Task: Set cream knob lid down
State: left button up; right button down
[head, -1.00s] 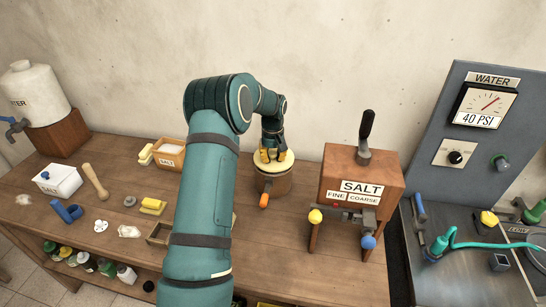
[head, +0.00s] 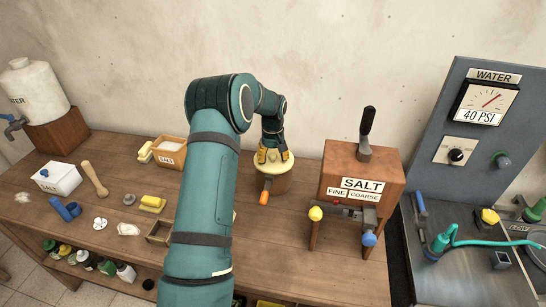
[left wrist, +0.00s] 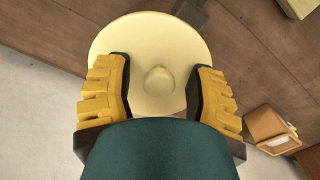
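The cream knob lid (head: 285,163) lies about level on top of a round wooden container (head: 277,185) near the middle of the bench. In the left wrist view its round disc and small central knob (left wrist: 157,80) show clearly. My left gripper (head: 270,157) is right over the lid, pointing down. In the left wrist view my left gripper (left wrist: 160,88) is open: its yellow-padded fingers stand on either side of the knob, with a visible gap to it on both sides. The fingers hide part of the lid's edge. My right gripper is not in view.
An orange-tipped handle (head: 264,197) sticks out at the container's front. A wooden salt dispenser (head: 362,175) stands close on the right. A salt box (head: 172,153), yellow blocks (head: 152,204) and a white salt bin (head: 57,179) are on the left. Bench front right of the container is clear.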

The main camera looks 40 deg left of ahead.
aim_at(273, 156)
pick_arm(q)
notch_tip(273, 156, up, 13)
jog(key=p, duration=0.1)
jog(key=shift+r, duration=0.15)
dwell(0.8)
